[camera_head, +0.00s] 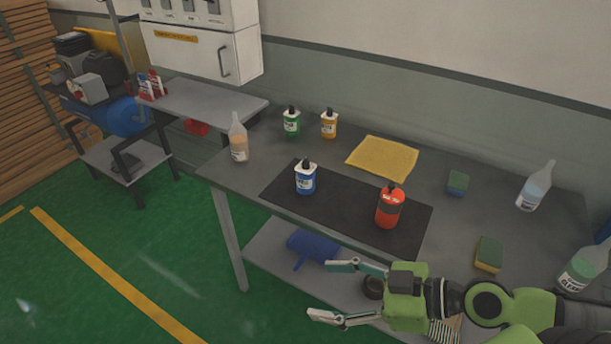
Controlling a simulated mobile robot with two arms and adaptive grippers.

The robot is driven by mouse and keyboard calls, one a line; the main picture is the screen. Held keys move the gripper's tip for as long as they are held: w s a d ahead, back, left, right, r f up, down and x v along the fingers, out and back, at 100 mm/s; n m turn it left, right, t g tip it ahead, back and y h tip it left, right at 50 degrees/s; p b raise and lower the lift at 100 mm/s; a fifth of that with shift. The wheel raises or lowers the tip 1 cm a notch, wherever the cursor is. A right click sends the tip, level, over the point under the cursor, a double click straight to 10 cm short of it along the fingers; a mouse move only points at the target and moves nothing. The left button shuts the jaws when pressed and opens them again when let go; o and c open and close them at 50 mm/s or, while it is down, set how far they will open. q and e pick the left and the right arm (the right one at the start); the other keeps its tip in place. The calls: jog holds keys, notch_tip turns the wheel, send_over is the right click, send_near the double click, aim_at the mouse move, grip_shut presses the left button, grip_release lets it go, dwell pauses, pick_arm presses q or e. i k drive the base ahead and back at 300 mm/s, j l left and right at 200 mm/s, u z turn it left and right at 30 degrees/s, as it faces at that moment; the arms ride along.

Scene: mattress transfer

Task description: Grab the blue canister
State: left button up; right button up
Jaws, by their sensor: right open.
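The blue canister (306,178) has a white label and a black cap. It stands upright on the left part of a black mat (345,216) on the grey workbench. My right gripper (334,291) comes in from the lower right and points left. Its two fingers are spread and nothing is between them. In the picture it is below the blue canister and apart from it, in front of the bench's near edge. My left gripper is not in view.
A red canister (390,207) stands on the mat's right part. Green (291,122) and yellow (329,124) canisters stand behind, near a yellow cloth (383,158). A clear bottle (238,140) stands at the left corner. Sponges (488,254) and more bottles (535,187) are at right.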

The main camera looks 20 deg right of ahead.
aim_at(306, 178)
jog(key=i+l, duration=0.5)
jog(key=i, duration=0.2)
jog(key=i+l, duration=0.5)
jog(key=i, duration=0.15)
